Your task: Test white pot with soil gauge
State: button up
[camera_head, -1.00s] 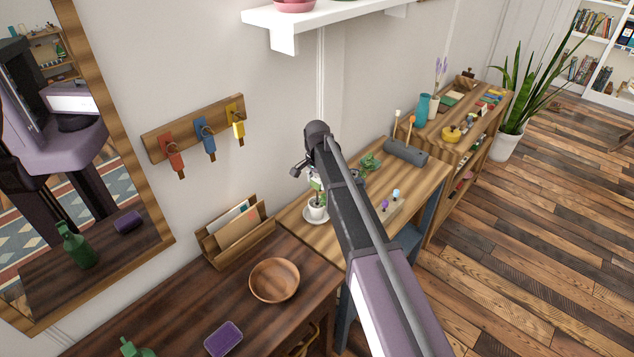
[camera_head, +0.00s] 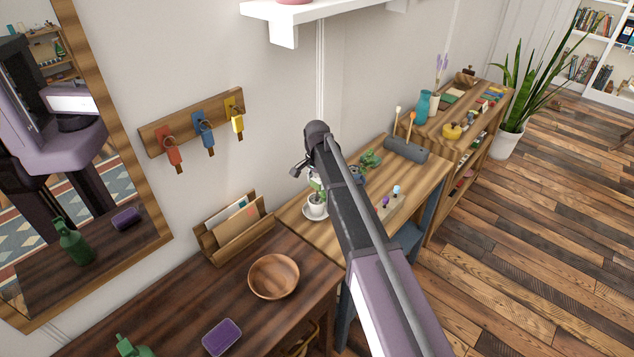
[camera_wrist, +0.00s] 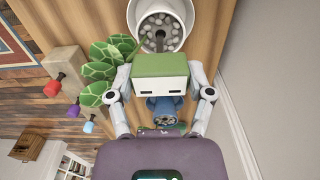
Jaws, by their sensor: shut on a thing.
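The white pot (camera_head: 316,209) stands upright on a white saucer on the lighter wooden bench, below my gripper. The gauge is close to the pot in that view. In the head view my arm hides most of the gripper.
A blue pot (camera_wrist: 166,108) and a green-leaved plant (camera_wrist: 99,73) are close to the gripper. A wooden block with coloured knobs (camera_head: 390,209) is on the bench. A letter rack (camera_head: 237,232) and wooden bowl (camera_head: 273,277) are on the darker table. A white shelf (camera_head: 318,16) hangs above.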

jog(key=shift+f+b, duration=0.95)
jog(key=shift+f, duration=0.05)
jog(key=o, duration=1.1)
jog(key=shift+r+p, duration=0.3)
notch_tip(320, 180, up, 9)
jog(key=p, duration=0.8)
jog(key=shift+a+f+p, duration=0.1)
jog(key=shift+p, duration=0.3)
notch_tip(320, 180, up, 9)
jog(key=p, duration=0.9)
dwell(1.3)
dwell(0.5)
